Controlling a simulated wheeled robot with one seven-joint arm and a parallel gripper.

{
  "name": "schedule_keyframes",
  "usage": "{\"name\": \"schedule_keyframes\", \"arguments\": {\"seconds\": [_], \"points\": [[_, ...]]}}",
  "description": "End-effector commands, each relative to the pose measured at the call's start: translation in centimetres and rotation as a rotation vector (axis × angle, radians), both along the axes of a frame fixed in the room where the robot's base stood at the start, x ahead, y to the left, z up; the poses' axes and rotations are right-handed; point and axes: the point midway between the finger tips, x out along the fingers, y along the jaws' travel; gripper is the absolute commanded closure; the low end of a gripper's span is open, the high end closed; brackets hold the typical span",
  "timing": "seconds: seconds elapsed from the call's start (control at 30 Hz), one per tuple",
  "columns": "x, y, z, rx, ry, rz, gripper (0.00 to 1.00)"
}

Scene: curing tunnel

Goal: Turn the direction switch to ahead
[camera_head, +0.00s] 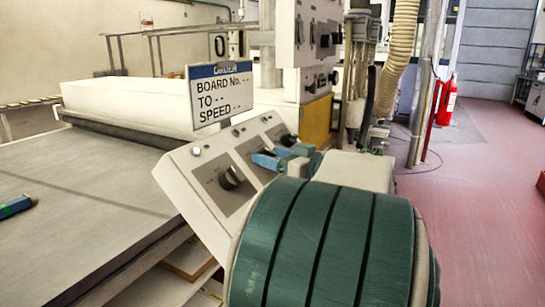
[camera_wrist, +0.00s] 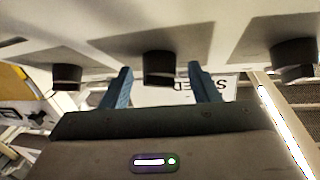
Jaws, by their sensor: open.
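A sloped white control panel (camera_head: 200,182) carries a row of black rotary knobs on grey plates. The left knob (camera_head: 232,177) and the right knob (camera_head: 288,139) show clearly in the head view; my gripper covers the middle one. In the wrist view the middle knob (camera_wrist: 158,68) stands between the blue fingertips of my open gripper (camera_wrist: 160,76), with a gap on both sides. Other knobs show at the left (camera_wrist: 67,76) and right (camera_wrist: 296,58). My gripper (camera_head: 270,156) is empty at the panel's middle. The labels are too small to tell which knob is the direction switch.
An order sign (camera_head: 220,94) with blank board, destination and speed fields stands behind the panel. A grey conveyor bed (camera_head: 80,190) lies left, with a blue-green object (camera_head: 15,206) on it. A taller switch cabinet (camera_head: 305,35) rises behind. The reddish floor (camera_head: 470,200) is open at right.

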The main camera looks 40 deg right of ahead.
Motion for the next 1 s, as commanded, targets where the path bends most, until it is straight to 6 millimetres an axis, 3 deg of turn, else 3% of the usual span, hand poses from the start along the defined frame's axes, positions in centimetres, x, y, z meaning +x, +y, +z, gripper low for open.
{"name": "schedule_keyframes", "arguments": {"seconds": [0.07, 0.2, 0.23, 0.67, 1.0], "points": [[-0.01, 0.00, -0.01, 0.000, 0.000, 0.000, 0.45], [-0.02, 0.00, -0.01, 0.000, 0.000, 0.000, 0.84], [-0.03, -0.01, -0.01, 0.000, 0.000, 0.000, 0.89], [-0.08, 0.22, -0.26, 0.041, 0.017, -0.047, 0.89], [-0.10, 0.72, -0.10, 0.207, 0.083, -0.228, 0.89]]}}
